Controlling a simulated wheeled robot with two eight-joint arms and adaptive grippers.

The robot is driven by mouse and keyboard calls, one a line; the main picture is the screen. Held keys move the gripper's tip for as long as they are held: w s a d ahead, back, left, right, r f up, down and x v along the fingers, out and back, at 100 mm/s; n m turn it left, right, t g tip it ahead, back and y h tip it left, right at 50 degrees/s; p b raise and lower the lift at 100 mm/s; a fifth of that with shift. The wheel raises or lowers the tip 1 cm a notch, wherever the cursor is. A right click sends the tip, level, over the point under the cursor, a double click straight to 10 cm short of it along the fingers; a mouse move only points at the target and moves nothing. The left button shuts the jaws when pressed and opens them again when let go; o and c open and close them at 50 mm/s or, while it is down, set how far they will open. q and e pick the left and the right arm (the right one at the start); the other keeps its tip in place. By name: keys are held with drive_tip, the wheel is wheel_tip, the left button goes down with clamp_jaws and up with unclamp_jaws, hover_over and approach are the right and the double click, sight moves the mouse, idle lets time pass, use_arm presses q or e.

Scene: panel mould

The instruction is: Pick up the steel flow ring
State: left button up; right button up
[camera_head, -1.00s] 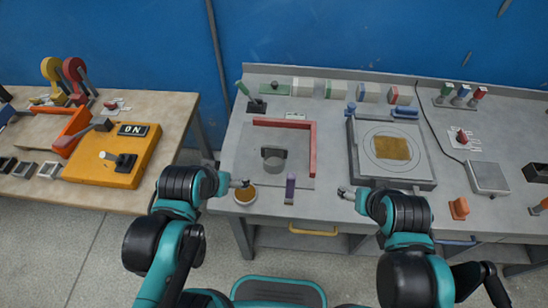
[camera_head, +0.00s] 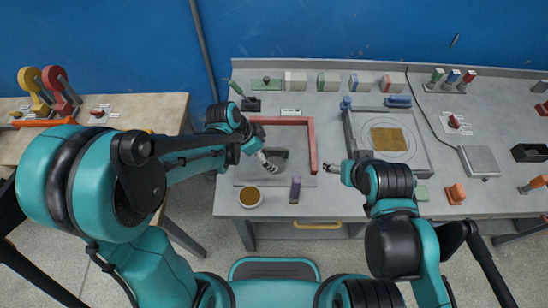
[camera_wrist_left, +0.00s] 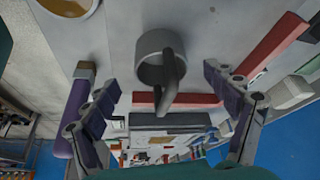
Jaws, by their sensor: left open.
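The steel flow ring (camera_head: 281,157) is a short grey cylinder on a grey plate, inside a red corner fence, partly hidden by my left gripper in the head view. In the left wrist view the hollow ring (camera_wrist_left: 152,48) shows ahead, with a dark curved bar at its side. My left gripper (camera_head: 268,164) is close to the ring at its left. Its fingers (camera_wrist_left: 160,84) are spread in the left wrist view, with the ring ahead between them and no clear grip on it. My right gripper (camera_head: 331,168) hovers right of the fence; its jaws are too small to judge.
The red fence (camera_head: 312,145) bounds the ring's right and far sides. A framed tray (camera_head: 419,155) lies right, with coloured blocks along the back.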

sight(280, 163)
use_arm(q)
drive_tip(key=x, duration=0.2)
drive_tip(key=b+x, duration=0.1)
drive_tip(key=x, duration=0.1)
drive_tip(key=b+x, duration=0.1)
drive_tip(key=x, duration=0.1)
drive_tip(key=shift+w+d+r, duration=0.1)
drive_tip(key=shift+w+d, duration=0.1)
drive_tip(key=shift+d, duration=0.15)
drive_tip(key=shift+r, duration=0.1)
drive_tip(key=c, duration=1.4)
